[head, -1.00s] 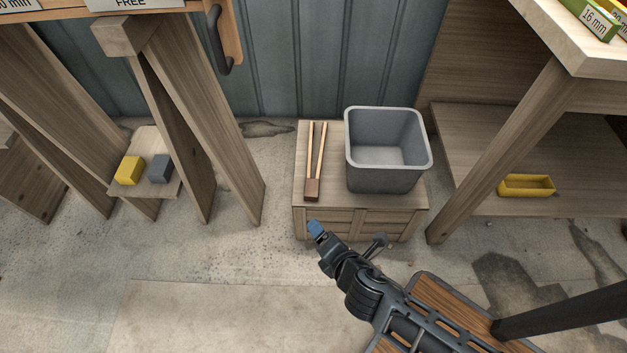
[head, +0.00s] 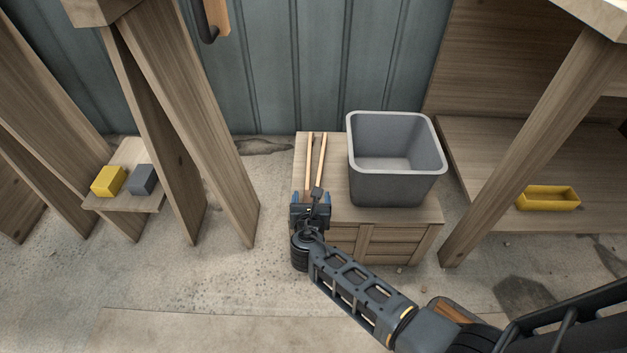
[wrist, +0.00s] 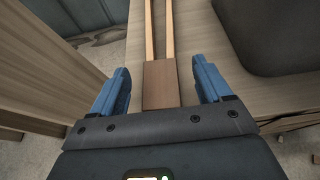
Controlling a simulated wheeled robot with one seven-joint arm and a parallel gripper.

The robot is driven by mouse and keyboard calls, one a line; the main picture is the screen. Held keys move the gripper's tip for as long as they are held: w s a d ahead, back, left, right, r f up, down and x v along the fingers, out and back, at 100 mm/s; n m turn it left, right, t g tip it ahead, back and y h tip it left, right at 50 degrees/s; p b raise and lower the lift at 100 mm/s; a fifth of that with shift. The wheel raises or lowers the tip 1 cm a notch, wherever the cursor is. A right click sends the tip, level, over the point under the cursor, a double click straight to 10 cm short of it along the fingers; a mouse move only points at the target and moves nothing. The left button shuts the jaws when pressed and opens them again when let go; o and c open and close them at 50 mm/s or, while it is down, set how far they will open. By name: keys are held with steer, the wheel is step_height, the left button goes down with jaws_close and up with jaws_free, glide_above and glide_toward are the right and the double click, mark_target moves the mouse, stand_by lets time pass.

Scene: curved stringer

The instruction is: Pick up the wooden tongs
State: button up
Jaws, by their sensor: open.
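The wooden tongs (head: 315,161) lie on top of a low wooden crate, with two thin light arms pointing to the back wall and a darker brown block at the near end. In the head view my gripper (head: 311,198) covers that block. In the wrist view the tongs' brown block (wrist: 161,84) sits between the two blue fingertips of my gripper (wrist: 165,80), with a gap on each side. My gripper is open. I cannot tell its exact height above the crate top.
A grey open bin (head: 396,180) stands on the wooden crate (head: 385,242), right of the tongs. A wooden trestle leg (head: 215,130) rises to the left. A wooden bench leg (head: 530,150) and a yellow tray (head: 547,203) are at the right.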

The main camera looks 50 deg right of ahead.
steer(key=b+x, duration=0.2)
steer(key=x, duration=0.2)
steer(key=shift+w+f, duration=0.1)
steer(key=shift+w, duration=0.05)
steer(key=shift+c, duration=0.4)
steer(key=c, duration=1.1)
